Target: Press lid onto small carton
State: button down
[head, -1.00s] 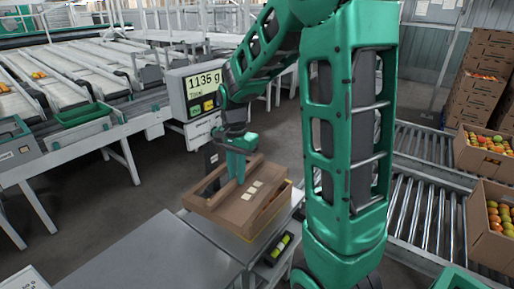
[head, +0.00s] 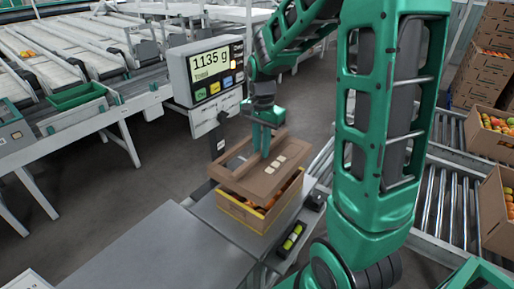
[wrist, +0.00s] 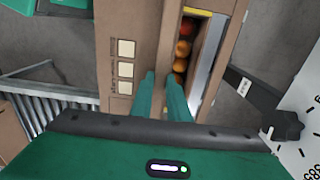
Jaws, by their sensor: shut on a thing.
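The lid (head: 262,184) is a brown cardboard panel with an open window and several pale labels. My gripper (head: 263,152) is shut on a cardboard strip of the lid. The wrist view also shows the lid (wrist: 118,20), with the strip between my fingers (wrist: 162,100). Contact at the far side is hidden.
A scale display (head: 207,72) reading 1135 g stands just behind the carton. The grey table (head: 150,255) at front left is clear.

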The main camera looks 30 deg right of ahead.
aim_at(262, 160)
jog(key=shift+s+f, duration=0.15)
jog(key=shift+f, duration=2.95)
jog(key=shift+f, duration=2.05)
jog(key=c, duration=1.6)
grip_release()
jog(key=c, duration=0.3)
jog(key=shift+c, duration=0.2)
jog(key=shift+r, duration=0.1)
jog(key=shift+w+r, duration=0.2)
jog(key=shift+r, duration=3.75)
